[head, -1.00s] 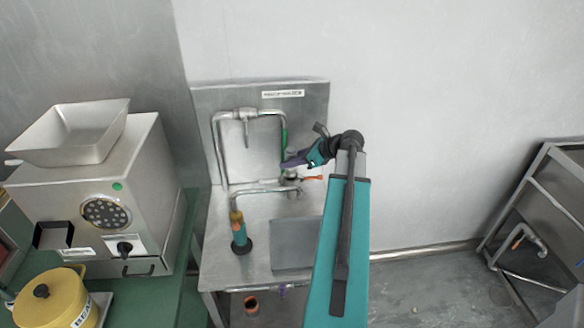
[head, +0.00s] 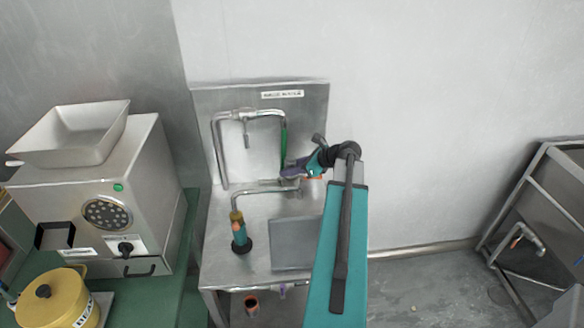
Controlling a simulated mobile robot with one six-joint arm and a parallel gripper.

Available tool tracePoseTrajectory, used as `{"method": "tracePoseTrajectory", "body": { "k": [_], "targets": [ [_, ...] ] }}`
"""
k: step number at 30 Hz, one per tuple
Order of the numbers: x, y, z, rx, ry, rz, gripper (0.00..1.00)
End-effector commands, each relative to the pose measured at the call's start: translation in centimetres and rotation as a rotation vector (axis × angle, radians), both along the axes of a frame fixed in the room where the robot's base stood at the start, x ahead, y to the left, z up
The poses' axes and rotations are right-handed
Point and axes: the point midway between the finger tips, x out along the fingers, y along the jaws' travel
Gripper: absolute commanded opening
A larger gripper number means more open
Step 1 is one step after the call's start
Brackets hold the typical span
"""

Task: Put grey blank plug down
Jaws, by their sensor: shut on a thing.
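My gripper (head: 287,174) is at the right end of the steel pipework on the steel stand, just above the stand's top (head: 215,250). Its purple-grey jaws point left and are shut on the grey blank plug, which is too small and too covered by the jaws to make out. I cannot tell whether the plug touches the pipework or the surface under it.
A steel pipe loop (head: 220,155) stands behind and left of my gripper, with a green length (head: 284,138) close by. A teal and brass fitting (head: 239,230) stands front left. A steel grinder (head: 150,200) and yellow tin (head: 50,300) are further left.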

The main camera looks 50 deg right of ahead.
Motion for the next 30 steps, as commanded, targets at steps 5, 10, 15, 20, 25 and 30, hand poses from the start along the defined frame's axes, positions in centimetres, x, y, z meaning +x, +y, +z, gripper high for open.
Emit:
{"method": "tracePoseTrajectory", "body": {
  "k": [5, 10, 15, 20, 25, 30],
  "targets": [
    [0.1, 0.0, -0.1, 0.001, -0.002, 0.0, 0.0],
    [0.0, 0.1, -0.2, 0.001, 0.0, 0.001, 0.52],
    [0.1, 0.1, -0.2, 0.001, 0.0, 0.001, 0.52],
    [0.1, 0.1, -0.2, 0.0, 0.0, 0.001, 0.52],
    [-0.2, 0.0, 0.2, -0.001, 0.0, 0.001, 0.52],
    [-1.6, -0.4, 1.1, -0.001, -0.001, 0.0, 0.52]
  ]
}}
